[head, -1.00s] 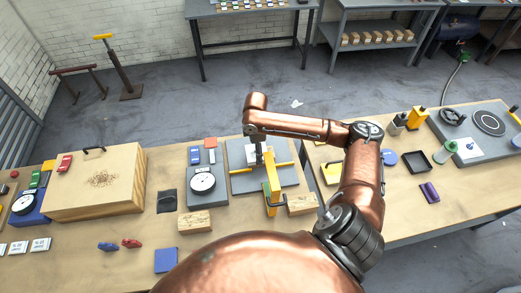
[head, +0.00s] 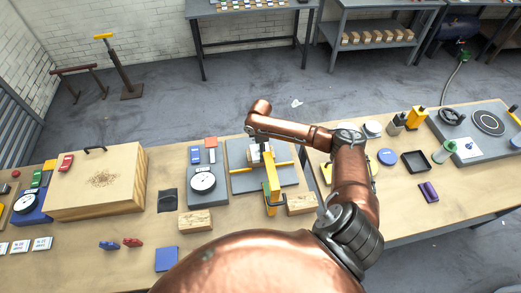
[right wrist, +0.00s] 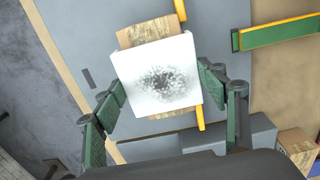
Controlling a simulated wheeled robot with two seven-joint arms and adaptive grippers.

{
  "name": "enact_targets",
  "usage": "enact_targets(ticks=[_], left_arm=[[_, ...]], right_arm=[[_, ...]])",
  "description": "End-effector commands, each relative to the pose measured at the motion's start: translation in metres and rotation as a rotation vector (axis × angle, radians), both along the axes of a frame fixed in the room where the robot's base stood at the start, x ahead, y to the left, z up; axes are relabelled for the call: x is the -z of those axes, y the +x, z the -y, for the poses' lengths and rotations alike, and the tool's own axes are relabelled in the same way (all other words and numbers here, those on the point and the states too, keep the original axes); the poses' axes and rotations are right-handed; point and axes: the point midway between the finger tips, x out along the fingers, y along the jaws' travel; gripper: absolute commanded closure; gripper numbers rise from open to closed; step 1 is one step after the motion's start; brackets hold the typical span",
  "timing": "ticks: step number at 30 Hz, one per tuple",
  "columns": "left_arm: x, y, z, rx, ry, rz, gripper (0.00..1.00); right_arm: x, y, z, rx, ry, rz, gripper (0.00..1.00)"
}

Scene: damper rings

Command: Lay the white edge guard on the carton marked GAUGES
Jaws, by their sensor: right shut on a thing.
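A white square piece (right wrist: 157,75) with a grey speckled patch, which appears to be the edge guard, is between the green fingers of my right gripper (right wrist: 158,87) in the right wrist view. The fingers are shut on its two sides. A wood-coloured block (right wrist: 147,30) shows beneath it, sticking out at both ends; I cannot tell if they touch. In the head view the white piece (head: 255,156) is small, over the grey plate (head: 240,182) beside a yellow upright clamp (head: 271,180). No GAUGES lettering is readable, so I cannot identify that carton. My left gripper is not in view.
A large wooden box (head: 95,185) stands at the left. A dial gauge on a grey base (head: 207,190) and wooden blocks (head: 195,220) (head: 301,204) sit near the clamp. A black tray (head: 415,162) is on the right bench.

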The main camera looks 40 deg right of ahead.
Motion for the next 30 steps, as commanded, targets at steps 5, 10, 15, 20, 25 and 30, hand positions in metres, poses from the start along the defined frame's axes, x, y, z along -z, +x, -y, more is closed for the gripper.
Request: enact_targets(ticks=[5,10,15,20,25,30], left_arm=[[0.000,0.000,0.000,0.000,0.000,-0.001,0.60],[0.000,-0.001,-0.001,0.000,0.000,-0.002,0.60],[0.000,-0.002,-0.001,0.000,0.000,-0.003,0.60],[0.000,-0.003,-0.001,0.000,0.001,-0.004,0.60],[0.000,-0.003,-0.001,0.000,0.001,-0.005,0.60],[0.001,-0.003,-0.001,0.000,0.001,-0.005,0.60]], right_arm=[[0.001,0.000,0.000,0.000,0.000,-0.001,0.58],[0.006,0.000,0.000,0.001,0.000,-0.001,0.33],[0.005,0.000,0.000,0.000,0.000,-0.001,0.22],[0.005,0.000,0.000,0.000,0.000,-0.001,0.17],[0.005,0.000,0.000,0.000,0.000,-0.001,0.17],[-0.006,0.000,0.001,0.000,-0.001,0.002,0.17]])
